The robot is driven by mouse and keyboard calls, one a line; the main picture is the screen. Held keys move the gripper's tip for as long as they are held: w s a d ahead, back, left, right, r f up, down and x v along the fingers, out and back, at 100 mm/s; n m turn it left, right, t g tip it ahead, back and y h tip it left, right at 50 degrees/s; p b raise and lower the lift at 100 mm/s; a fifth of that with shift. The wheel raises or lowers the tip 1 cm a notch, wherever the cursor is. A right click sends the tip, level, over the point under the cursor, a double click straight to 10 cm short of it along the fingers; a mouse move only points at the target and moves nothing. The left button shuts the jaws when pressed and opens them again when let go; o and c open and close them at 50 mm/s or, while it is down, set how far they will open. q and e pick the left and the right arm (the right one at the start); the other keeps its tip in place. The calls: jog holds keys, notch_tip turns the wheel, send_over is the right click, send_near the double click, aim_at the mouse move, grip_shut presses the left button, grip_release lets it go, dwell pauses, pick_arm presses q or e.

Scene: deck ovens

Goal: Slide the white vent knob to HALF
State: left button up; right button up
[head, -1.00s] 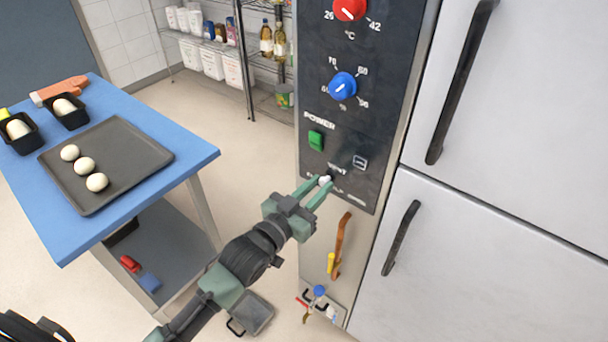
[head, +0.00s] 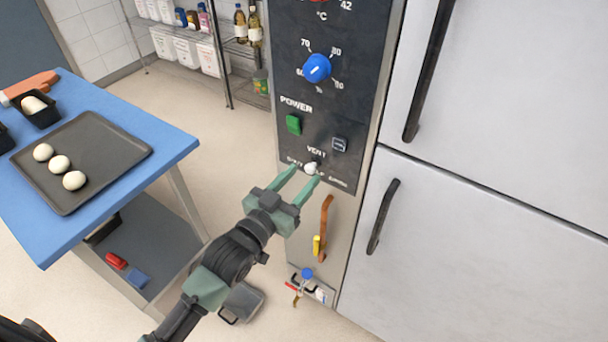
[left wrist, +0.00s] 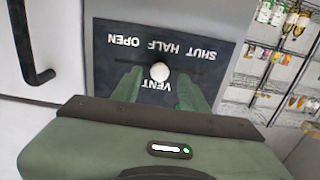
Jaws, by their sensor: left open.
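The white vent knob (head: 310,168) is on the dark oven panel (head: 330,110), under the word VENT. In the left wrist view, where the panel's lettering is upside down, the round knob (left wrist: 160,72) is in line with the middle label, HALF, with OPEN to its left and SHUT to its right. My left gripper (head: 305,174) is open. Its green fingers stand on either side of the knob, with a gap visible on both sides in the left wrist view. The fingers partly hide the labels in the head view. My right gripper is not in view.
A green power switch (head: 293,124) and a blue dial (head: 317,68) are above the knob. An orange-brown handle (head: 325,225) hangs below. Black door handles (head: 383,216) stick out at right. A blue table (head: 165,150) with a dough tray (head: 125,150) is at left.

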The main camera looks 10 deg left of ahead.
pick_arm(q)
jog(key=v, duration=0.6)
jog(key=shift+b, duration=0.45)
jog(key=s+a+f+n+g+y, duration=0.1)
jog(key=s+a+f+g, duration=0.15)
jog(key=f, duration=0.95)
jog(key=s+a+f+g+y, duration=0.2)
jog(key=s+f, duration=0.1)
jog(key=f, duration=1)
jog(key=s+a+f+n+g+y, duration=0.1)
jog(key=s+a+f+g, duration=0.15)
jog(key=f, duration=0.95)
jog(key=s+f+g, duration=0.3)
jog(key=s+f, duration=0.4)
jog(key=s, duration=0.3)
jog(key=s+a+f+g+y, duration=0.1)
jog(key=s+f+g, duration=0.2)
jog(key=s+f, duration=0.4)
jog(key=s+a+f+g+y, duration=0.1)
jog(key=s+f+g, duration=0.2)
jog(key=s+f, duration=0.4)
jog(key=s, duration=0.8)
jog(key=shift+f, duration=0.2)
jog(key=shift+s, duration=0.15)
